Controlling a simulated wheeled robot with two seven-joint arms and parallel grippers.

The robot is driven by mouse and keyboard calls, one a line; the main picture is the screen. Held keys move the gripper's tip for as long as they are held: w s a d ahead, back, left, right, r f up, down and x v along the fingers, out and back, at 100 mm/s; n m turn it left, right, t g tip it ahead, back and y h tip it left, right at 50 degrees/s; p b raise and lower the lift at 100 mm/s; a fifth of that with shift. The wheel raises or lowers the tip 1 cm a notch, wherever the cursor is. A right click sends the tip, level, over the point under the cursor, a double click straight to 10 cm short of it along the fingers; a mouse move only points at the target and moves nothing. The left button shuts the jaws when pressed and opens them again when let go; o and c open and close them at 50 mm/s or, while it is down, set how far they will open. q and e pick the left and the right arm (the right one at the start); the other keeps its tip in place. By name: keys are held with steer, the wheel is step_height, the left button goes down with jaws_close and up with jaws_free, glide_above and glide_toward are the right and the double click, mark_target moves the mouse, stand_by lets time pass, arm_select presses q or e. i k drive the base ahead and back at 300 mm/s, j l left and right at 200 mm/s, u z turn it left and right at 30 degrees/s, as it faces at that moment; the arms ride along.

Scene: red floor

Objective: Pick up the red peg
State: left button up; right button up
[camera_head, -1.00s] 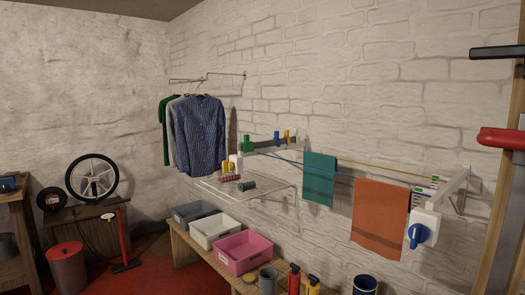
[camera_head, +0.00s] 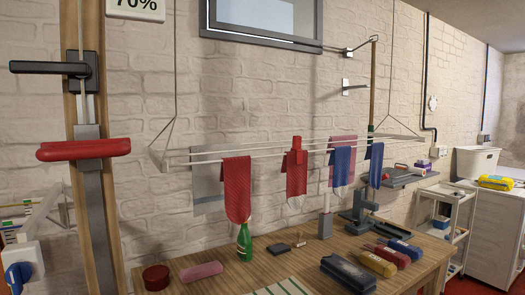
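A red peg (camera_head: 296,144) sits upright on the drying rack's rail, above a red patterned cloth (camera_head: 297,172) that hangs there. The peg appears to clip the cloth to the rail, though its jaws are too small to make out. The white drying rack (camera_head: 230,155) hangs on wires in front of the brick wall, above the wooden bench. Neither of my grippers shows in the head view.
A larger red cloth (camera_head: 237,190) and blue cloths (camera_head: 341,167) hang on the same rack. The wooden bench (camera_head: 226,283) below holds a green bottle (camera_head: 244,243), a red round tin (camera_head: 156,277) and several cases. A wooden post with a red bar (camera_head: 84,149) stands at left.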

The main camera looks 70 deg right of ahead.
mark_target(296, 140)
steer(key=k+l+z, duration=0.1)
steer(key=z, duration=2.35)
steer(key=l, duration=0.1)
